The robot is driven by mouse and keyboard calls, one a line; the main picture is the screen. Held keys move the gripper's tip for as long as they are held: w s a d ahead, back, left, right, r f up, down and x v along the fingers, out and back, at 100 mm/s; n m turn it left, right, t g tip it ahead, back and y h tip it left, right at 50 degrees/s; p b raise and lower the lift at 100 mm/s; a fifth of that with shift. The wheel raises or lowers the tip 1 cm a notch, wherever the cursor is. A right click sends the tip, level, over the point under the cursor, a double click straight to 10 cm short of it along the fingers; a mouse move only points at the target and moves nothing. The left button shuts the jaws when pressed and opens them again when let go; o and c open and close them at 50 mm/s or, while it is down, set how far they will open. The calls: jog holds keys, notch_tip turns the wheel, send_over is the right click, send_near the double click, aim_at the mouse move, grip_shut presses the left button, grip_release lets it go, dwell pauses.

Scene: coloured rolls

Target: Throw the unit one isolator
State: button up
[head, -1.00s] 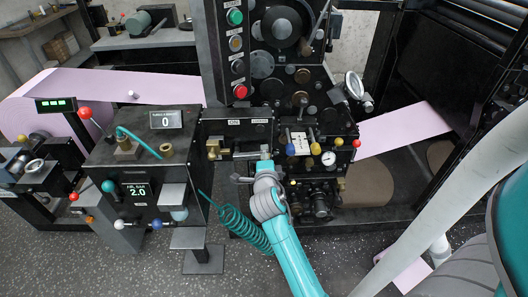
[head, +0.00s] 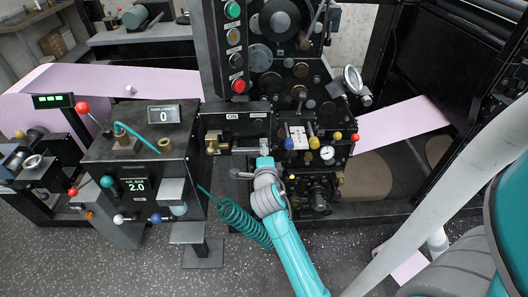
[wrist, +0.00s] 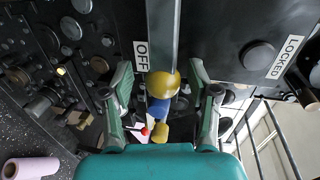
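The isolator box (head: 240,112) is a dark panel between the left cabinet and the machine column. In the wrist view it carries an OFF label (wrist: 141,55) and a LOCKED label (wrist: 286,57). A grey lever bar (wrist: 162,35) with a yellow ball knob (wrist: 163,83) runs beside the OFF label. My gripper (wrist: 162,75) is open, with one finger on each side of the knob and a visible gap on both sides. In the head view, my gripper (head: 264,162) is close in front of the panel's lower right; its fingertips are hard to make out there.
A panel with blue and yellow knobs (head: 301,136) and a gauge (head: 328,153) is close to the right of my gripper. The left cabinet (head: 130,160) has displays and several knobs. A coiled teal hose (head: 238,222) hangs just left of my arm. Pink web (head: 405,124) runs at right.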

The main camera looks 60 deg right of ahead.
jog(key=v, duration=1.2)
dwell(0.5)
jog(key=s+a+f+n+t+y, duration=0.2)
jog(key=s+a+f+n+y, duration=0.25)
jog(key=a+n, duration=0.4)
jog(key=s+a+f+n+t+y, duration=0.2)
jog(key=s+a+f+n+y, duration=0.2)
jog(key=s+a+n, duration=0.35)
jog(key=s+a+r+n+y, duration=0.2)
jog(key=s+a+n, duration=0.2)
jog(key=s+n, duration=0.2)
jog(key=s+a+r+n+t+y, duration=0.1)
jog(key=s+a+r+n+y, duration=0.1)
jog(key=s+n, duration=0.4)
jog(key=s+a+r, duration=0.1)
jog(key=s+a, duration=0.1)
jog(key=shift+a, duration=0.4)
